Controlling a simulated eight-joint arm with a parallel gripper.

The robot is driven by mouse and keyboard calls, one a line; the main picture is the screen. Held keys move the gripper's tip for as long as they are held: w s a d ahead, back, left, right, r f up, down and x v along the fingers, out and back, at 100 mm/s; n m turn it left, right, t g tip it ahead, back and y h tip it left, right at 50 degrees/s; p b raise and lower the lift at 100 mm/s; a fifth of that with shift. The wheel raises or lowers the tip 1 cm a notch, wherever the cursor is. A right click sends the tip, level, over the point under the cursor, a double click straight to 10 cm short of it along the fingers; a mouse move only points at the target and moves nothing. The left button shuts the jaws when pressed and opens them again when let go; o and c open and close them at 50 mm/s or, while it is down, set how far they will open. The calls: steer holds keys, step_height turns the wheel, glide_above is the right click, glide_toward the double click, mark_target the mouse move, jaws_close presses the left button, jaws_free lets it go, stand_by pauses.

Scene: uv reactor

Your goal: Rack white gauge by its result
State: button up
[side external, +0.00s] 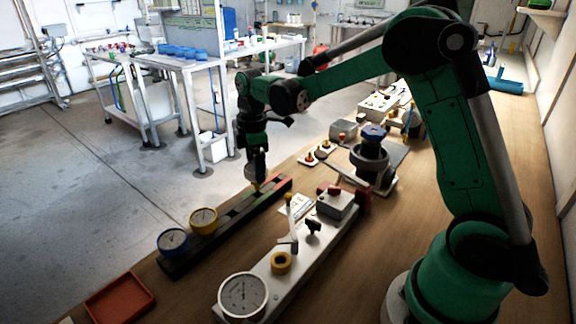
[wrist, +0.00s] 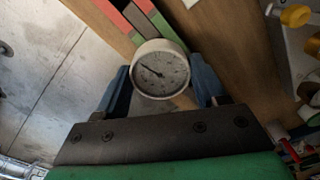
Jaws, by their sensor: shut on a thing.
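The white gauge (wrist: 160,70) has a pale round face, and its dark needle points to the upper left. My gripper (wrist: 161,84) is shut on it, with a blue finger on each side. In the side view my gripper (side external: 254,170) hangs over the far part of the long dark rack (side external: 236,217), and the gauge is mostly hidden there. The rack's far end has red and green strips, which also show beyond the gauge in the wrist view (wrist: 138,14). A blue gauge (side external: 173,242) and a yellow gauge (side external: 203,221) sit at the rack's near end.
A grey test bench (side external: 292,262) with a large white dial (side external: 242,295), a yellow ring (side external: 281,263) and a grey box (side external: 336,203) stands right of the rack. A red tray (side external: 120,300) lies at the near left. A black device with a blue top (side external: 373,133) stands farther back.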

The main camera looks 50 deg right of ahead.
steer(key=shift+f, duration=1.5)
stand_by(0.3)
steer(key=o, duration=1.2)
steer(key=shift+o, duration=0.2)
steer(key=shift+r, duration=2.75)
steer(key=shift+s+r, duration=0.1)
steer(key=shift+s+a+r+m+t, duration=0.55)
steer(key=shift+s+a+m+t, duration=0.5)
steer(key=shift+s+m, duration=1)
steer(key=shift+s+a+r+m+t, duration=0.7)
steer(key=shift+s+m+t, duration=0.6)
steer(key=shift+s+m, duration=0.75)
steer(key=shift+s+a+r+m+t, duration=0.4)
steer(key=shift+s+a+m+t, duration=0.7)
steer(key=shift+s+m, duration=0.95)
